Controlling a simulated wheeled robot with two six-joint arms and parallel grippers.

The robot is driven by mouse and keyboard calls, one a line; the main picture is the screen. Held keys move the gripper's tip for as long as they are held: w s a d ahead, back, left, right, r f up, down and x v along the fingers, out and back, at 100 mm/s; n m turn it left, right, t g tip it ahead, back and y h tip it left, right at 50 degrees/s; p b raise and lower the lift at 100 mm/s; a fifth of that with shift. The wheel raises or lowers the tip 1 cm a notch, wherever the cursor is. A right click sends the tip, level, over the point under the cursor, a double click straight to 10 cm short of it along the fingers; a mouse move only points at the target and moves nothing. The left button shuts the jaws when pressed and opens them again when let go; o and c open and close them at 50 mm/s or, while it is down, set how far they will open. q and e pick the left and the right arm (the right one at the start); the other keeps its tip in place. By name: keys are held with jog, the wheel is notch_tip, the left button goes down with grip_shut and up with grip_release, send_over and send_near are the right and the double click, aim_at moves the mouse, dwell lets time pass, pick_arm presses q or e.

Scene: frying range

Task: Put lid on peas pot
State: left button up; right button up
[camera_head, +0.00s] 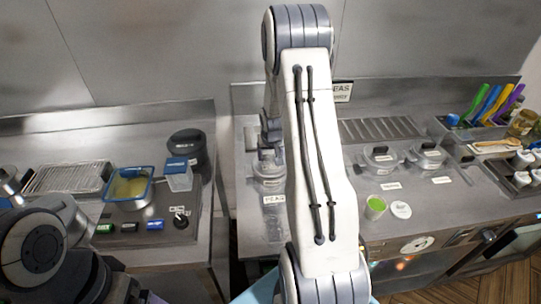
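The peas pot (268,184) stands on the steel counter left of centre, with a "PEAS" label (274,199) on the counter in front of it. A clear, domed shape like a lid shows at the pot's top, below my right gripper (268,148). I cannot tell whether it rests on the pot or hangs in the gripper. My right arm crosses the middle of the view and covers the pot's right side. The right fingers are small and partly hidden. My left arm shows at the lower left, but its fingertips cannot be made out.
Two lidded pots (379,160) (429,155) stand on the right counter. A green cup (375,207) and a white round lid (400,210) are near its front edge. The left counter holds a fryer with a blue-rimmed basket (106,187) and a black round container (187,147).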

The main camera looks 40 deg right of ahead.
jog(key=shift+f, duration=0.25)
dwell(0.7)
jog(key=o, duration=1.4)
jog(key=shift+r, duration=0.15)
jog(key=shift+r+p, duration=2.75)
jog(key=shift+r, duration=0.65)
jog(key=shift+f, duration=0.15)
